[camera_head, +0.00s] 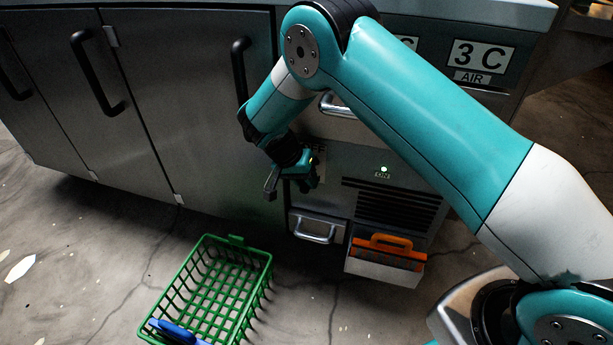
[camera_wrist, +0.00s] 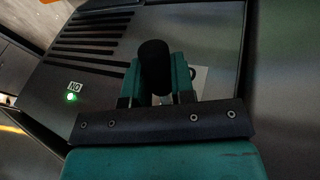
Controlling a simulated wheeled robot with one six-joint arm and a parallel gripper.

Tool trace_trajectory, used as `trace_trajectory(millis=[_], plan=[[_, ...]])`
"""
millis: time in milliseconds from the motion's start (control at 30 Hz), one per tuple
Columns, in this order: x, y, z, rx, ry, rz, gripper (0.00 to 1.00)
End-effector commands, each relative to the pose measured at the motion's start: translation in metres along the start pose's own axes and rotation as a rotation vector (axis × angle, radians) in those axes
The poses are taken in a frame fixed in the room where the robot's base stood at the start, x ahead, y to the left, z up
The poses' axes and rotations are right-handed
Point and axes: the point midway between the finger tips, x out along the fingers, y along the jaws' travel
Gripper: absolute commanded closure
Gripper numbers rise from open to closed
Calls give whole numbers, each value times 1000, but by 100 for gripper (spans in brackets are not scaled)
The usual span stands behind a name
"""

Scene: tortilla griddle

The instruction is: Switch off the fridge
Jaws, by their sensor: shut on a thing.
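The fridge (camera_head: 352,160) is a grey metal unit with a dark vent grille. Its green lamp (camera_head: 384,169) is lit above a label reading ON; the lit lamp also shows in the wrist view (camera_wrist: 71,97). My gripper (camera_head: 291,188) is at the panel, left of the lamp. In the wrist view its teal fingers are shut on a black rounded knob (camera_wrist: 154,62) that stands up between them. A pale label beside the knob is mostly hidden by the fingers. In the head view my gripper hides the knob.
A green basket (camera_head: 208,285) with something blue in it stands on the floor in front. An open drawer (camera_head: 385,269) holds an orange-handled item (camera_head: 388,243). A closed drawer (camera_head: 318,229) is below my gripper. Cabinet doors (camera_head: 185,90) with black handles are at left.

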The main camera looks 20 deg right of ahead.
Motion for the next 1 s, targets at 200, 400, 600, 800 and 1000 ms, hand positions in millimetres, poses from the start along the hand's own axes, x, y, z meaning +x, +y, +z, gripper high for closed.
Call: trace_trajectory(millis=[200, 400, 600, 800, 1000], plan=[[-8, 4, -1, -49, -121, 3, 100], [-7, 3, -1, -52, -126, 2, 100], [-7, 3, -1, -52, -125, 2, 52], [-7, 3, -1, -52, -125, 3, 51], [-2, 1, 1, -40, -91, 2, 51]])
